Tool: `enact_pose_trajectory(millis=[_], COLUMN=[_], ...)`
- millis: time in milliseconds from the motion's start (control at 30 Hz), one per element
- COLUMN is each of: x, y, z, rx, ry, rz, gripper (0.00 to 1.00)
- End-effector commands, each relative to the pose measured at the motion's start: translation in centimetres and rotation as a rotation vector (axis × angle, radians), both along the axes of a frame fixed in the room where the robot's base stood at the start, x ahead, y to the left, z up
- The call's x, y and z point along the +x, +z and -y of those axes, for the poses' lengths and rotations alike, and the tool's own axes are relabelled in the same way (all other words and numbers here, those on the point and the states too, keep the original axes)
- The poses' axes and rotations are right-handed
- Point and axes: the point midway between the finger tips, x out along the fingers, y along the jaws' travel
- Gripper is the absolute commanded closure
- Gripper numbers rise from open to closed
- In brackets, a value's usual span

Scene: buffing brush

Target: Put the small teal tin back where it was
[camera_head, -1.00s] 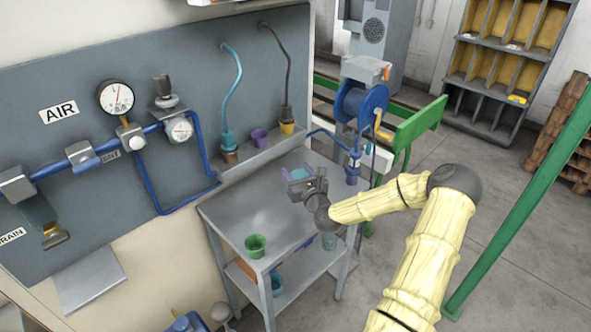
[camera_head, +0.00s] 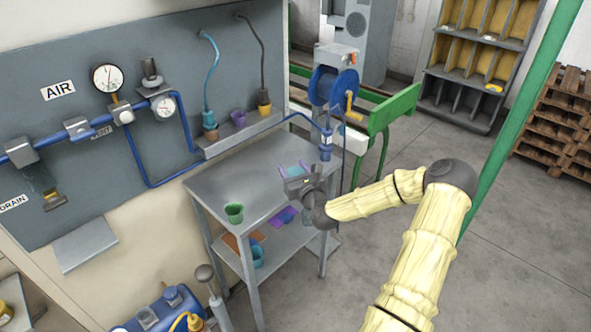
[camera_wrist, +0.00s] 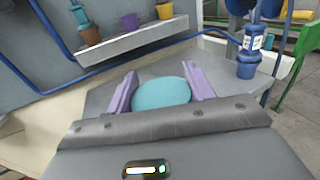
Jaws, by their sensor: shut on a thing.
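My gripper (camera_head: 295,168) is raised near the right edge of the grey table (camera_head: 222,178). Its two purple fingers are shut on the small teal tin (camera_wrist: 161,93), which shows as a rounded teal shape between them in the wrist view. In the head view only a little of the tin (camera_head: 291,172) shows between the fingers. The tin appears to be held above the tabletop; its underside is hidden.
A green cup (camera_head: 234,213) stands on the tabletop's front part. The lower shelf holds a teal pot (camera_head: 258,257) and a purple item (camera_head: 284,216). A ledge behind carries a purple cup (camera_head: 238,118). A blue hose reel (camera_head: 335,87) stands behind right.

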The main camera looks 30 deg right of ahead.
Motion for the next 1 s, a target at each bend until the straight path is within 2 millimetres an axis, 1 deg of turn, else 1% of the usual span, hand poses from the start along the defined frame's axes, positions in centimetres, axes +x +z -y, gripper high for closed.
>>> enact_pose_trajectory(millis=[67,267,567,733,1000], x=[0.0,-0.9,-2.8,-4.2,-7.6], y=[0.0,-1.7,-4.9,-7.4,-13.4], z=[0.0,-1.8,-4.9,-7.4,-13.6], rx=[0.000,0.004,0.006,0.006,0.009], ry=[0.001,0.007,0.012,0.019,0.035], rz=[0.000,-0.002,-0.002,-0.004,-0.007], gripper=[0.71,0.71,0.71,0.71,0.71])
